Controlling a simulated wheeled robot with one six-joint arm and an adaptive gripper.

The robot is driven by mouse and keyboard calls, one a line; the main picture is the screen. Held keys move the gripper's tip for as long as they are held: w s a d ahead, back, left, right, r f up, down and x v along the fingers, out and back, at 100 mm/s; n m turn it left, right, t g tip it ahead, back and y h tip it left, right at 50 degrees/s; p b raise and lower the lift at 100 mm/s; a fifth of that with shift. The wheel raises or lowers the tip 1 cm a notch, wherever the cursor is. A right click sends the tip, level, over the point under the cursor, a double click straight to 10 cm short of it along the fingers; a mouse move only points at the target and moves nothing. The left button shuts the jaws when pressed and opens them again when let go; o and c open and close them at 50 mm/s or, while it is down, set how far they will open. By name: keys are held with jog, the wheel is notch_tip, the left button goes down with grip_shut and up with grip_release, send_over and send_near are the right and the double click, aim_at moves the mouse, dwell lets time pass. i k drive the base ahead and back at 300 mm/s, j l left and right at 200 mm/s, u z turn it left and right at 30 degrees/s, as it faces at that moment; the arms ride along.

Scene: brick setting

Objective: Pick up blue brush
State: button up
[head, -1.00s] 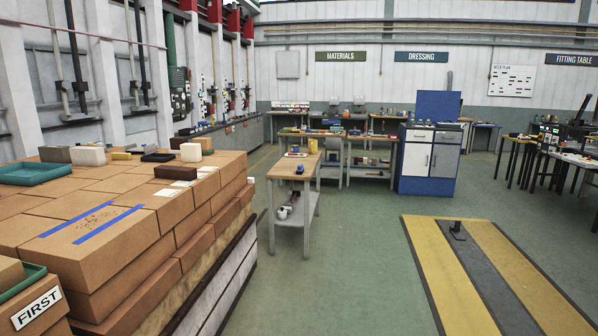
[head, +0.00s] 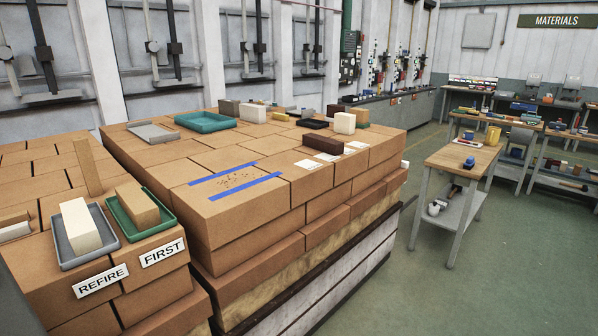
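I cannot make out a blue brush for certain. A small blue object (head: 469,162) lies on top of a wooden workbench (head: 440,158) at the right; it is too small to tell what it is. More blue items (head: 493,136) sit on the benches behind, also too small to identify. My gripper is not in view.
A large stack of tan bricks (head: 240,210) fills the left and middle. It bears two blue tape strips (head: 246,201), a teal tray (head: 205,121), loose bricks, and trays by REFIRE (head: 102,282) and FIRST (head: 163,253) signs. Green floor (head: 500,290) is free at the lower right.

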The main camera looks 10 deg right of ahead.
aim_at(469, 163)
jog(key=i+l, duration=0.3)
jog(key=l, duration=0.2)
jog(key=i+l, duration=0.3)
jog(key=l, duration=0.2)
jog(key=i+l, duration=0.35)
jog(key=i+l+z, duration=0.1)
jog(key=i+l, duration=0.2)
jog(key=l, duration=0.3)
jog(key=i+l, duration=0.25)
jog(key=l, duration=0.15)
jog(key=i+l, duration=0.2)
jog(key=l, duration=0.25)
jog(key=i+l, duration=0.25)
jog(key=l, duration=0.15)
jog(key=i+l, duration=0.2)
jog(key=l, duration=0.25)
jog(key=i+l, duration=0.25)
jog(key=l, duration=0.15)
jog(key=i+l, duration=0.25)
jog(key=l, duration=0.2)
jog(key=z, duration=0.05)
